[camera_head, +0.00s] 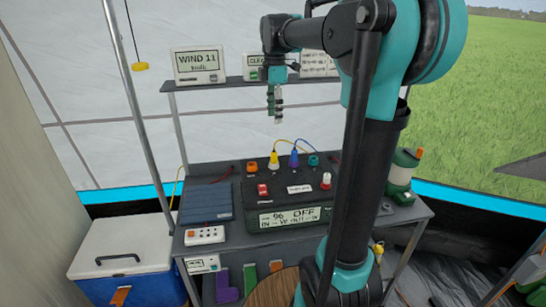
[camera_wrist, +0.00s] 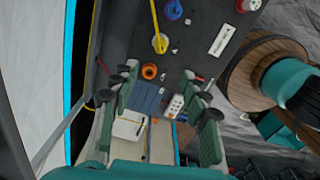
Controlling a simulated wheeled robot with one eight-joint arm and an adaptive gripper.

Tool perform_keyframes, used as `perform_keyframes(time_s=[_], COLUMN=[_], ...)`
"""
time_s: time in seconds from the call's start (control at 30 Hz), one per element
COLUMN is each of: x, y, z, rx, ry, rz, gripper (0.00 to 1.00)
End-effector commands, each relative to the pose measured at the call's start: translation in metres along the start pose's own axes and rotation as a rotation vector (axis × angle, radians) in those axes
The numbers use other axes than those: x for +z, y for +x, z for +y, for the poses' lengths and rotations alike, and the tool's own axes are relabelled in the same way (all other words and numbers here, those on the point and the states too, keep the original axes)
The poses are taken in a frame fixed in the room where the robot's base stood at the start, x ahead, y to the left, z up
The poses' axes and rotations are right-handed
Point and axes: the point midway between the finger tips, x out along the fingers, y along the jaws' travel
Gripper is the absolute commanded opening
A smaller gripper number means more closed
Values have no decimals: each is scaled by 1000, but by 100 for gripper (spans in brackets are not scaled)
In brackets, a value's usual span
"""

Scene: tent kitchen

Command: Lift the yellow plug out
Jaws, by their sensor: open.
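The yellow plug (camera_head: 274,161) stands upright at the back of the top of a black power box (camera_head: 236,215), with a yellow cable rising from it and arching right. In the wrist view the yellow plug (camera_wrist: 160,44) lies beyond the fingertips, above the middle of the picture. My gripper (camera_head: 275,118) points down, well above the yellow plug and apart from it. In the wrist view my gripper (camera_wrist: 160,78) has its fingers spread wide, with nothing between them.
A blue plug (camera_head: 294,159) with a blue cable stands just right of the yellow one. An orange socket (camera_head: 252,167) is to its left and a teal socket (camera_head: 314,160) farther right. A shelf (camera_head: 218,86) with displays is behind my gripper. A green-and-white lantern (camera_head: 401,170) stands right.

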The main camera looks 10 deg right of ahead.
Motion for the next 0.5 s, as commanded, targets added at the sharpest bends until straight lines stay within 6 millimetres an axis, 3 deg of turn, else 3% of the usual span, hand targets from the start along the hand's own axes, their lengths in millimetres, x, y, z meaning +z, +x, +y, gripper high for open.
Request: perform_keyframes(time_s=[0.3, 0.5], x=[0, 0], y=[65, 97], z=[0, 0], rx=[1, 2], ry=[2, 3], rz=[0, 0], gripper=[46, 46])
